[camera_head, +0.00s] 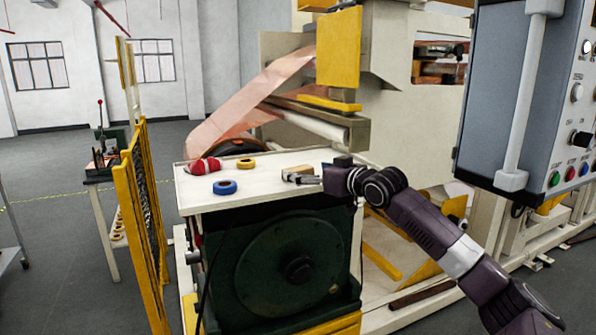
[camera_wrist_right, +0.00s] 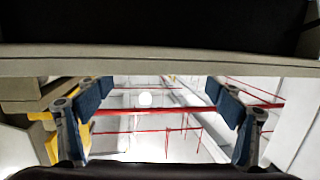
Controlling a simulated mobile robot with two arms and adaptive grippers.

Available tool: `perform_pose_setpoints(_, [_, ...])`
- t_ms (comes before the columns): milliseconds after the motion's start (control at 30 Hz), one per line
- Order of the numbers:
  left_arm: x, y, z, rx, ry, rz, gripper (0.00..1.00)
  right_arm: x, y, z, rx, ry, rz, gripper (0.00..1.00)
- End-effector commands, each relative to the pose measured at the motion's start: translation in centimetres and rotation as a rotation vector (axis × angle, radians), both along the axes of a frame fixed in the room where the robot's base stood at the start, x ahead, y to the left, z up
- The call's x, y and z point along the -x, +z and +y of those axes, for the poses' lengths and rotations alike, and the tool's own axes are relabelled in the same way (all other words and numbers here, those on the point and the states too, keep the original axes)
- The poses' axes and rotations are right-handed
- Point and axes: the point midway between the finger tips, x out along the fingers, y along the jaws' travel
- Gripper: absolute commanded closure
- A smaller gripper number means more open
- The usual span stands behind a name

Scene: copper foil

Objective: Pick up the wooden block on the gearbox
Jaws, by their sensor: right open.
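The wooden block (camera_head: 296,170) is small and tan and lies on the pale top plate of the gearbox (camera_head: 262,188), toward its right side. The gearbox body below is dark green with a round cover. My right gripper (camera_head: 306,179) reaches in from the right, low over the plate, its fingers at the block's near right side. I cannot tell whether they touch it. In the right wrist view the two blue-padded fingers (camera_wrist_right: 160,103) stand wide apart; no block can be made out between them. My left gripper is not in view.
A red roll (camera_head: 206,166), a yellow ring (camera_head: 246,163) and a blue ring (camera_head: 225,187) lie on the plate's left part. Copper foil (camera_head: 255,97) slopes down behind it. A yellow fence (camera_head: 142,205) stands left, a control panel (camera_head: 528,100) right.

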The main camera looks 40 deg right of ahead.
Motion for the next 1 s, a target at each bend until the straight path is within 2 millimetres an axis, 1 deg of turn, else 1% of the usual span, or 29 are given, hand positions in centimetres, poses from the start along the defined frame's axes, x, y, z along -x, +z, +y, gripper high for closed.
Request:
perform_pose_setpoints(100, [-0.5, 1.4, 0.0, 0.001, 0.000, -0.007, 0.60, -1.0, 0.3, -0.2, -0.005, -0.001, -0.002, 0.14])
perform_pose_setpoints(200, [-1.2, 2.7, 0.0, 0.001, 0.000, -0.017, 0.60, -2.3, 0.2, -0.5, -0.007, -0.001, -0.003, 0.14])
perform_pose_setpoints(267, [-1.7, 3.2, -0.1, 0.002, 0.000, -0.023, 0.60, -3.1, -0.1, -0.6, -0.006, -0.002, -0.002, 0.14])
perform_pose_setpoints(433, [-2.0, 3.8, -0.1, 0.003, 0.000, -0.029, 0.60, -4.5, -0.6, -0.7, -0.004, -0.001, -0.001, 0.14])
perform_pose_setpoints(733, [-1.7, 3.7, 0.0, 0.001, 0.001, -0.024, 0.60, -4.8, -0.9, -0.8, 0.000, 0.000, 0.001, 0.14])
perform_pose_setpoints(767, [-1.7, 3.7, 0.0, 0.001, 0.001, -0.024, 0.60, -4.8, -0.9, -0.8, 0.000, 0.000, 0.001, 0.15])
perform_pose_setpoints(1000, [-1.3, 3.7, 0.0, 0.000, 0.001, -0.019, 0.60, -4.8, -0.9, -0.7, 0.000, 0.000, 0.001, 0.42])
